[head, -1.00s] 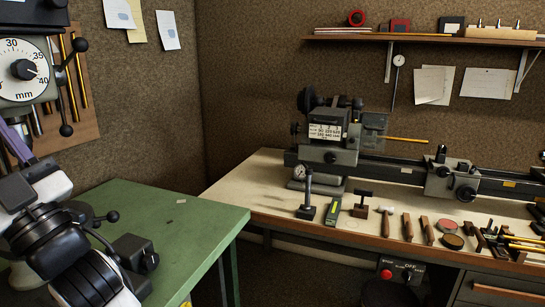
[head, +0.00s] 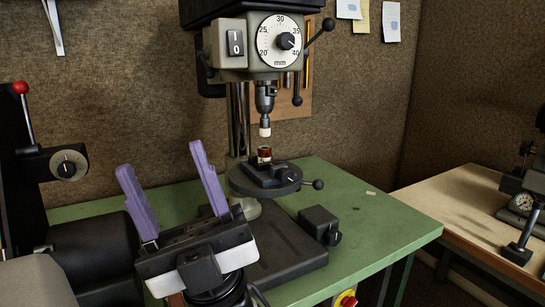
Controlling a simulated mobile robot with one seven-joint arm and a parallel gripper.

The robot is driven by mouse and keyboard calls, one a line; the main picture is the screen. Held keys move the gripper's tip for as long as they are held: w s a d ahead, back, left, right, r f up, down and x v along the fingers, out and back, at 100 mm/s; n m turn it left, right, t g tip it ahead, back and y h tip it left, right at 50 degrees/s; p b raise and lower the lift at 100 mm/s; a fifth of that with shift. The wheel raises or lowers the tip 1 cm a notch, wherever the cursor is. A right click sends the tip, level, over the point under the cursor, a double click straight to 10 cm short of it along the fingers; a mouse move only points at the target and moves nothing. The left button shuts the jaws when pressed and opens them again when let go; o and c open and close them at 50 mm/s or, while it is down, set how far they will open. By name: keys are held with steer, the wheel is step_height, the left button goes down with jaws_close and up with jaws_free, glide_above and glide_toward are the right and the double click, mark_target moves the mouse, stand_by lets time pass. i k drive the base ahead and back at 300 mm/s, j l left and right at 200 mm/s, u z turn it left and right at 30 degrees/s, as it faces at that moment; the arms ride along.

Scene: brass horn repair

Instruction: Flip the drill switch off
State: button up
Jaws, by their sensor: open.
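The drill press (head: 240,110) stands on a green table. Its rocker switch (head: 235,43), marked I and O, is on a grey box at the left of the drill head, beside the round mm dial (head: 280,40). I cannot tell which way the rocker is pressed. My gripper (head: 165,172), with two purple fingers, is open and empty. It is in front of the drill press, lower and to the left of the switch, and apart from it.
A small black vise (head: 320,225) sits on the green table (head: 385,225). A red-brown piece (head: 264,153) stands under the chuck on the drill's round table (head: 262,180). Levers with black knobs (head: 328,24) stick out at the drill head's right. A dark machine with a red-knobbed lever (head: 20,88) is at the left.

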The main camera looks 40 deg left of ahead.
mark_target(234, 39)
steer(key=u, duration=1.3)
